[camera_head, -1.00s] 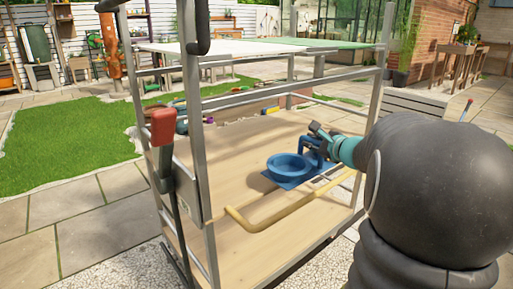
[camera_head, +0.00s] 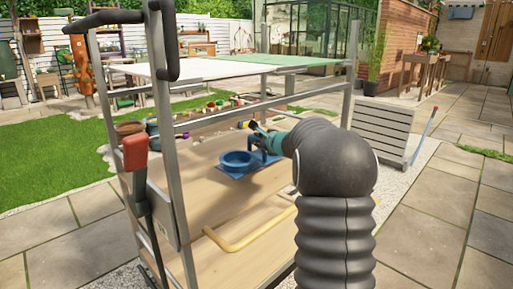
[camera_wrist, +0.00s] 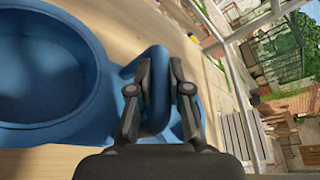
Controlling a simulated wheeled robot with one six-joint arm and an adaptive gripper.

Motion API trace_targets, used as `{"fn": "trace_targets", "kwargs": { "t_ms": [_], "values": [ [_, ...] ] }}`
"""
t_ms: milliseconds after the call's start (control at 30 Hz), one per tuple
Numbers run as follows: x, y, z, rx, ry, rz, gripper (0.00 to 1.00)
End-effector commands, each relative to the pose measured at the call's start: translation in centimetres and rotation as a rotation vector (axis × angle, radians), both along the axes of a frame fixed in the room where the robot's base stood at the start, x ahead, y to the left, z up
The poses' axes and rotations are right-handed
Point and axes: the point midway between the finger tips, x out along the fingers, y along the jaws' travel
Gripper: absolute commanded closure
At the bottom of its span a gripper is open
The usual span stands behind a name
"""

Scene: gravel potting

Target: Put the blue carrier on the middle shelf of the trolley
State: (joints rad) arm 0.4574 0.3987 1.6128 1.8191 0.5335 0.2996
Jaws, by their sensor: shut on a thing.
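The blue carrier (camera_head: 237,160) has a round bowl, a flat base plate and an upright handle. In the head view it is inside the trolley, over the wooden middle shelf (camera_head: 215,200), and looks about level. I cannot tell whether its base touches the wood. My gripper (camera_head: 258,135) comes in from the right and is shut on the carrier's handle. In the wrist view, the two dark fingers (camera_wrist: 160,92) press on either side of the blue handle, with the carrier's bowl (camera_wrist: 42,65) at left. The fingers hide part of the handle.
The trolley has grey metal posts (camera_head: 178,150) and a white and green top (camera_head: 225,66) above the carrier. A yellow bent bar (camera_head: 245,240) runs along the near side. Several small pots and items (camera_head: 205,118) lie towards the back. Wood around the carrier's left and front is clear.

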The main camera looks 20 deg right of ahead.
Motion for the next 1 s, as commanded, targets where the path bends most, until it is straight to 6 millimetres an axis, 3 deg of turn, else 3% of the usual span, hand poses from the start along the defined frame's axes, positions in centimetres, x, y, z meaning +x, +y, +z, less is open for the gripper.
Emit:
{"fn": "trace_targets", "kwargs": {
  "t_ms": [67,100,300,733,767,833,1000],
  "values": [
    [0.9,0.1,-0.1,0.0,0.001,0.001,1.0],
    [0.7,0.0,-1.2,0.003,0.002,0.0,1.0],
    [0.6,0.0,-3.4,0.002,0.0,-0.001,1.0],
    [0.6,0.0,-3.8,0.0,-0.001,0.0,1.0],
    [0.6,0.0,-3.8,0.0,0.0,0.0,0.78],
    [0.6,0.0,-3.7,0.0,0.0,0.0,0.6],
    [0.6,0.0,-3.7,0.0,0.0,0.0,0.57]
  ]
}}
